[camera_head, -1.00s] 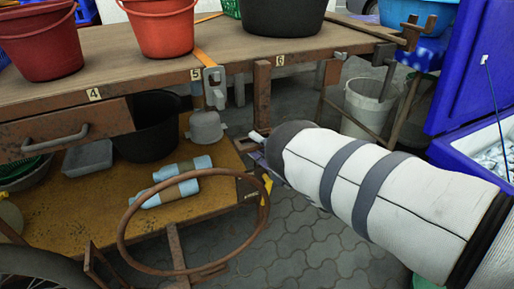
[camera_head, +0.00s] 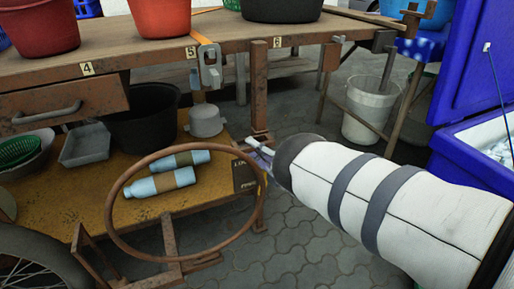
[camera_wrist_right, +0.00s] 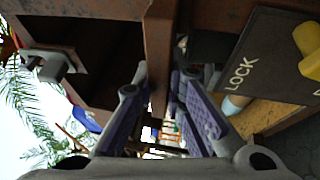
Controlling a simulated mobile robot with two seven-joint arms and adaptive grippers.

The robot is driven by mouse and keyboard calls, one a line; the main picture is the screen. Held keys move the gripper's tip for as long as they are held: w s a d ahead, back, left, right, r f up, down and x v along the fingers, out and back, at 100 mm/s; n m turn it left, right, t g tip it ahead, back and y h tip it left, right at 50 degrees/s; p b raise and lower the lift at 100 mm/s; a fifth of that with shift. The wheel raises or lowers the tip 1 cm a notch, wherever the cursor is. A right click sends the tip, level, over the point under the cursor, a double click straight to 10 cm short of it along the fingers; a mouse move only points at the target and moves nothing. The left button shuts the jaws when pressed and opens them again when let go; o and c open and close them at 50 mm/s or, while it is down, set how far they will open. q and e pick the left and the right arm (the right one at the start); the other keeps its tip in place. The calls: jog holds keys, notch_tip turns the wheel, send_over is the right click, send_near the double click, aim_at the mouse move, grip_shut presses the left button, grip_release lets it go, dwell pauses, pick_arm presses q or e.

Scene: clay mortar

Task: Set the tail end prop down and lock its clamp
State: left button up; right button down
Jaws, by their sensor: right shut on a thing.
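The tail end prop (camera_head: 259,95) is a rusty brown upright post under the cart's bed, by the number 6 tag. My right gripper (camera_head: 263,156) is at the prop's lower part, and my pale arm hides some of it. In the right wrist view my purple-padded fingers (camera_wrist_right: 158,88) stand on either side of a brown post (camera_wrist_right: 158,45), shut on it. The clamp's dark plate (camera_head: 244,176) sits just left of the gripper. Its word LOCK reads clearly on the plate in the wrist view (camera_wrist_right: 255,50), beside a yellow handle (camera_wrist_right: 307,42). My left gripper is out of view.
A rusty ring (camera_head: 112,225) stands in front of the lower shelf (camera_head: 105,200), which holds blue bottles (camera_head: 157,186). A grey latch (camera_head: 210,70) hangs by tag 5. A white bucket (camera_head: 370,110) and blue cooler (camera_head: 470,140) stand right. Paving below the prop is open.

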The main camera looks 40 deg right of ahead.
jog(key=shift+f, duration=0.5)
jog(key=shift+r, duration=0.15)
jog(key=c, duration=1.6)
grip_release()
jog(key=shift+c, duration=0.2)
jog(key=v, duration=0.7)
jog(key=shift+s, duration=0.25)
jog(key=shift+d, duration=0.1)
